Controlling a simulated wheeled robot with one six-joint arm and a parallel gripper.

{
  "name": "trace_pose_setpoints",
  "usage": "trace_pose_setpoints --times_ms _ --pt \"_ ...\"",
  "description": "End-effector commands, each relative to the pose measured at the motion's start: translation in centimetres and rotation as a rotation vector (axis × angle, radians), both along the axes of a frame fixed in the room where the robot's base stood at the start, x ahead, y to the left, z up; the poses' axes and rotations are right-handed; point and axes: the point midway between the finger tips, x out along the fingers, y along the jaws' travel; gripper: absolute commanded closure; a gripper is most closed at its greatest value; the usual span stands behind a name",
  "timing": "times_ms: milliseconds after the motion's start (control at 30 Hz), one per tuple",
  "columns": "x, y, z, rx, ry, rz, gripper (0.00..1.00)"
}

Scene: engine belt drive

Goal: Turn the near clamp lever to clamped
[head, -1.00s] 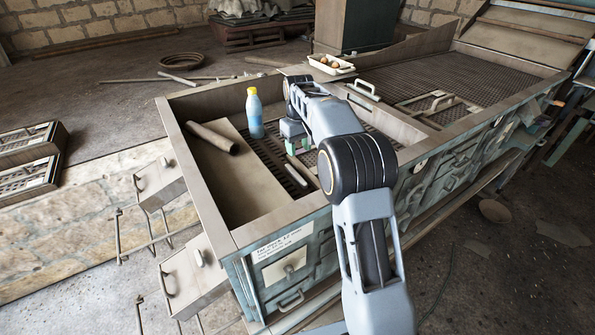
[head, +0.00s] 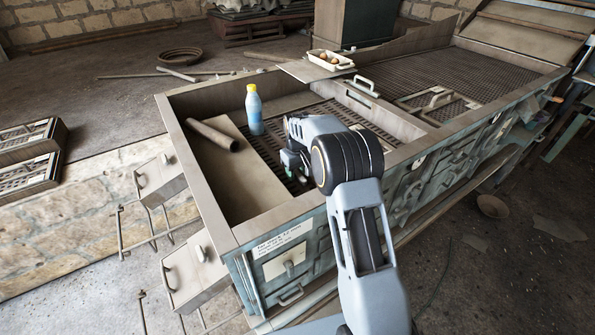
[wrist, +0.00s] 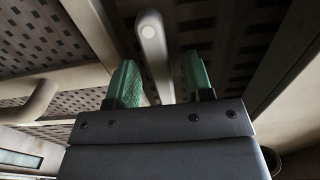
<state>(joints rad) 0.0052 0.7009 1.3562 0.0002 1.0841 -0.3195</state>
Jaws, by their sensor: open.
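In the wrist view, my gripper (wrist: 163,88) is open, its two green fingers apart. A pale bar with a rounded end (wrist: 151,40) shows in the gap between them. It looks like the clamp lever, but I cannot tell for sure or whether a finger touches it. In the head view, my gripper (head: 297,176) points down into the long trough, low over its slotted floor. The pale bar is hidden there behind my gripper and arm.
A blue bottle with a yellow cap (head: 253,110) stands left of my gripper. The trough's near wall (head: 280,220) rises in front. A tray of eggs (head: 331,61) sits at the back.

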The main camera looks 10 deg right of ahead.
Motion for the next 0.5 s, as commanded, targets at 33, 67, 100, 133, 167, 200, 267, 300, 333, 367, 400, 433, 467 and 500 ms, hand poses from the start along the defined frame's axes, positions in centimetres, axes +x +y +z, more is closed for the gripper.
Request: trace_pose_setpoints --times_ms 33,67,100,133,167,200,267,300,333,367,400,433,467,500 --pt "-0.01 -0.01 -0.02 0.0 0.0 0.0 0.53" --pt "-0.01 -0.01 -0.01 0.0 0.0 0.0 0.53" --pt "-0.01 -0.01 -0.01 0.0 0.0 0.0 0.53" --pt "-0.01 -0.01 -0.01 0.0 0.0 0.0 0.54" --pt "-0.01 -0.01 -0.01 0.0 0.0 0.0 0.57" --pt "-0.01 0.0 0.0 0.0 0.0 0.0 0.61" --pt "-0.01 -0.01 0.0 0.0 0.0 0.0 0.67" --pt "-0.01 -0.01 0.0 0.0 0.0 0.0 0.7" --pt "-0.01 0.0 0.0 0.0 0.0 0.0 0.73" --pt "0.0 -0.01 0.01 0.0 0.0 0.0 0.76" --pt "0.0 0.0 0.01 0.0 0.0 0.0 0.8" --pt "0.0 0.0 0.01 0.0 0.0 0.0 0.83" --pt "0.0 0.0 0.01 0.0 0.0 0.0 0.86" --pt "0.0 0.0 0.01 0.0 0.0 0.0 0.9"
